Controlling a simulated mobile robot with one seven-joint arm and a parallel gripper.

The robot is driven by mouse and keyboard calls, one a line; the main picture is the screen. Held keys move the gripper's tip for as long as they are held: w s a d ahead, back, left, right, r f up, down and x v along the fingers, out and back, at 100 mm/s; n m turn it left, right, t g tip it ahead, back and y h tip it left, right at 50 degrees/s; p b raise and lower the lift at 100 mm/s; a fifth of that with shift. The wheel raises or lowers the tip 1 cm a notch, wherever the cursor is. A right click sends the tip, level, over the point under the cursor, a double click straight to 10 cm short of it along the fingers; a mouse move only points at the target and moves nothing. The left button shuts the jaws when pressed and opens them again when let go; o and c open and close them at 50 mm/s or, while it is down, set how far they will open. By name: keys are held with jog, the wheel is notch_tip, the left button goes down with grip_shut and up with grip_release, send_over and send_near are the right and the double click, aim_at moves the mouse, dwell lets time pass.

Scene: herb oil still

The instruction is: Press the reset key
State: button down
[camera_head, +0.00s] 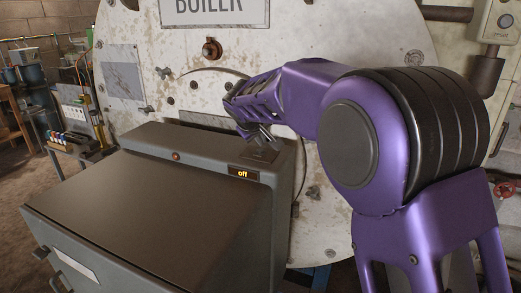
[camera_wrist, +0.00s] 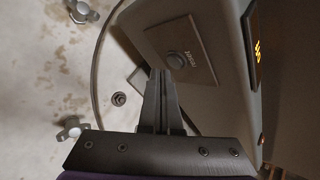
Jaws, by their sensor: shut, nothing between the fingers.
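The reset key is a round dark button (camera_wrist: 175,61) on a rectangular plate, with a small rotated label beside it that seems to read RESET. In the head view its plate (camera_head: 262,154) lies on the grey cabinet's raised top, at the right end, partly behind my fingers. My gripper (camera_head: 264,136) reaches in from the right above this plate. Its fingers are together and empty. In the wrist view the fingertips (camera_wrist: 162,72) appear just beside the button; I cannot tell whether they touch it.
The grey cabinet (camera_head: 130,200) carries a lit display (camera_head: 243,174) reading "off" and a small red lamp (camera_head: 176,156). The boiler front (camera_head: 140,60) stands close behind, with protruding knobs. A pale wall box (camera_head: 497,22) with a button is at top right; its label is too small to read.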

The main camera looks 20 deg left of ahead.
jog(key=shift+r, duration=0.1)
notch_tip(320, 180, up, 5)
jog(key=p, duration=0.3)
jog(key=shift+p, duration=0.35)
dwell(0.4)
